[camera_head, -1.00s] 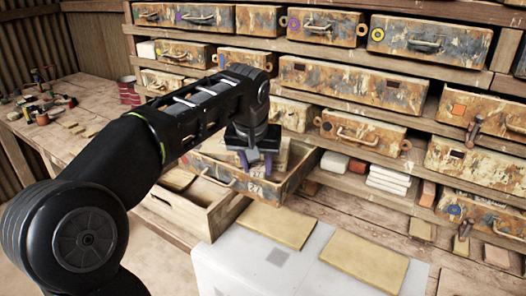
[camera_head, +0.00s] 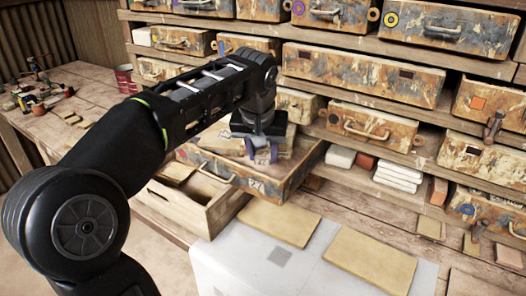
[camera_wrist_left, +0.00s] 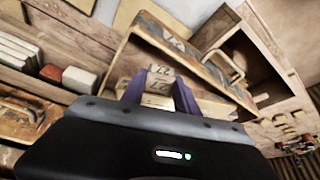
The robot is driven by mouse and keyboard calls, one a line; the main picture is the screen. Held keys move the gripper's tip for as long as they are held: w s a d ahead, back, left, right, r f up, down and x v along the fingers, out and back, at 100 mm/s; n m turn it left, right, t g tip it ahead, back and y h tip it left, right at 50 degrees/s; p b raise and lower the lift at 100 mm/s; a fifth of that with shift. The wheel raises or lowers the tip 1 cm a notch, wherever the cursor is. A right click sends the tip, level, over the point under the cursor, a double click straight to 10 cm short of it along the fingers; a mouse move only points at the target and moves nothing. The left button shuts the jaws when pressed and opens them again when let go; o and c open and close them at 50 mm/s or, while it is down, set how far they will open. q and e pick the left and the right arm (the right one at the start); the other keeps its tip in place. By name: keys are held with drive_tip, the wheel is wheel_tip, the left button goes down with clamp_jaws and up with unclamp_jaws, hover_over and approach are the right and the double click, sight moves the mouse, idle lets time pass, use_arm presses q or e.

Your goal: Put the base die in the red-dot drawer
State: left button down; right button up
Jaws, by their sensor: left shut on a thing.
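My left gripper (camera_head: 262,154) has purple fingers and is over an open, paint-worn drawer (camera_head: 258,186). In the left wrist view, the gripper (camera_wrist_left: 160,98) is shut on a tan block marked 27 (camera_wrist_left: 157,86), which may be the base die. The fingers and gripper body hide most of the block. A tan piece marked 27 (camera_wrist_left: 160,69) shows just beyond the fingers, and the drawer front (camera_wrist_left: 172,42) carries a similar mark. I cannot make out a red dot on this drawer. My right gripper is not in view.
An open wooden box (camera_head: 200,205) stands below the drawer. Tan slabs (camera_head: 370,262) lie on a white surface (camera_head: 240,262) in front. White blocks (camera_head: 398,177) and reddish bricks sit on the right bench. Shelves of closed drawers (camera_head: 372,125) rise behind. Tools (camera_head: 35,100) stand far left.

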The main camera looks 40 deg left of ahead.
use_arm(q)
drive_tip(key=shift+f+b, duration=0.35)
drive_tip(key=c, duration=0.9)
unclamp_jaws()
drive_tip(key=shift+f, duration=0.1)
drive_tip(key=shift+r+p, duration=0.5)
drive_tip(key=shift+r, duration=0.1)
drive_tip(key=v, duration=0.5)
drive_tip(key=shift+s+r, duration=0.15)
drive_tip(key=shift+r, duration=0.2)
drive_tip(key=shift+p+v, duration=1.95)
drive_tip(key=shift+v, duration=1.1)
